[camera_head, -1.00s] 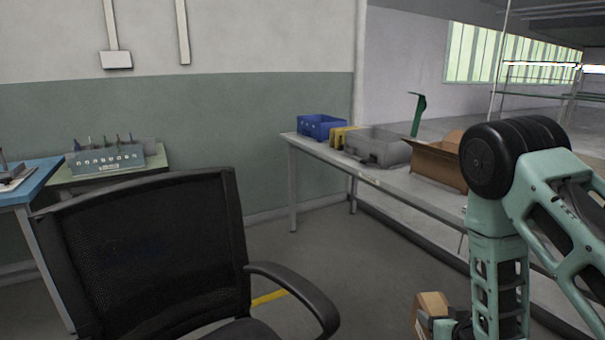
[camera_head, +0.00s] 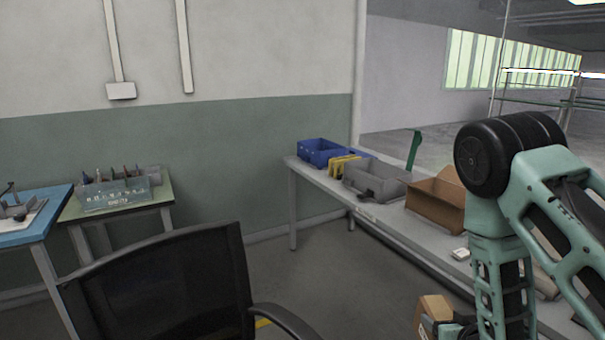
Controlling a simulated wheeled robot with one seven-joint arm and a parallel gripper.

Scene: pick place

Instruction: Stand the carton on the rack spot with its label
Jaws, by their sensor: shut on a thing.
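A brown carton (camera_head: 433,309) with a pale patch on its side shows at the bottom edge, right of centre. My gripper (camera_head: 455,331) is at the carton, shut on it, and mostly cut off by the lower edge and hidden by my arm. The carton is held clear of the bench, low in the picture. A shelf rack (camera_head: 540,100) stands far off at the upper right. I cannot make out a labelled spot on it.
A black office chair (camera_head: 165,285) stands close in front. A long bench (camera_head: 385,217) on the right bears a blue bin (camera_head: 320,151), a grey bin (camera_head: 377,182) and an open cardboard box (camera_head: 436,203). A blue table (camera_head: 30,225) stands left. Floor between chair and bench is clear.

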